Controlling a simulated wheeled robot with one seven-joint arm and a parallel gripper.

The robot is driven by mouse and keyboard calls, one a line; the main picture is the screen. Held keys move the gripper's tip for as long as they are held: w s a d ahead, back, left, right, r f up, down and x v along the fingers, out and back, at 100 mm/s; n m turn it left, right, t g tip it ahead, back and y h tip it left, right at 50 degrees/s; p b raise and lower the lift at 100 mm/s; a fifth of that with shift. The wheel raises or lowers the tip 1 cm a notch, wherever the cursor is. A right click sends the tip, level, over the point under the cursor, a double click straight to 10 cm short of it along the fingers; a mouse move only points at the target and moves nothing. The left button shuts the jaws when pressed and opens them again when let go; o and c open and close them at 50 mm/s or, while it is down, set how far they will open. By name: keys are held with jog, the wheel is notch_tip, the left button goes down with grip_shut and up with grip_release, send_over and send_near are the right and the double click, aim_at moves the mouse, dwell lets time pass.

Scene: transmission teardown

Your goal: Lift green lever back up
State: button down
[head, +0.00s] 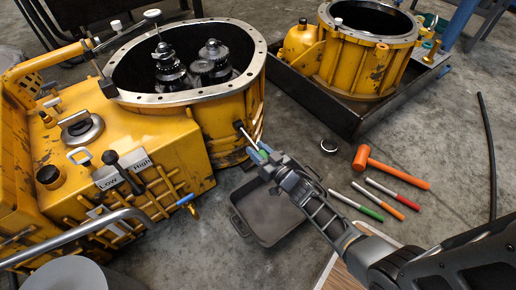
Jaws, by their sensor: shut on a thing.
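The green lever (263,154) sticks out from the lower right side of the yellow transmission housing (175,140). My gripper (261,152) is shut on the green handle, just right of the housing and above the back edge of a dark pan. The lever slants down and away from the housing.
The dark pan (275,225) lies on the floor below my gripper. To the right are an orange hammer (400,172), a small round dark cap (328,146) and green, orange and red-tipped rods. A second yellow housing (335,60) stands in a black tray behind. A blue-tipped lever (186,199) is at left.

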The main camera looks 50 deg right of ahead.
aim_at(258, 149)
jog(key=shift+s+r+g+y+p, duration=0.15)
jog(key=shift+r+g+p, duration=0.45)
jog(key=shift+p, duration=1.3)
jog(key=shift+w+r+g+y+p, duration=0.1)
jog(key=shift+r+g+p, duration=0.25)
jog(key=shift+r+p, duration=1.05)
jog(key=shift+s+r+g+y+p, duration=0.15)
jog(key=shift+g+p, duration=0.3)
jog(key=shift+p, duration=2)
jog(key=r+g+p, duration=0.1)
jog(key=p, duration=0.4)
jog(key=shift+w+r+g, duration=0.2)
jog(key=shift+g, duration=0.2)
jog(key=p, duration=0.3)
jog(key=shift+r+g, duration=0.2)
jog(key=shift+g, duration=0.1)
jog(key=shift+w+y+p, duration=0.15)
jog(key=shift+y+p, duration=0.15)
jog(key=shift+p, duration=0.1)
jog(key=c, duration=0.8)
grip_release()
jog(key=shift+g, duration=0.3)
jog(key=p+v, duration=0.5)
jog(key=v, duration=0.3)
jog(key=shift+d+f, duration=0.1)
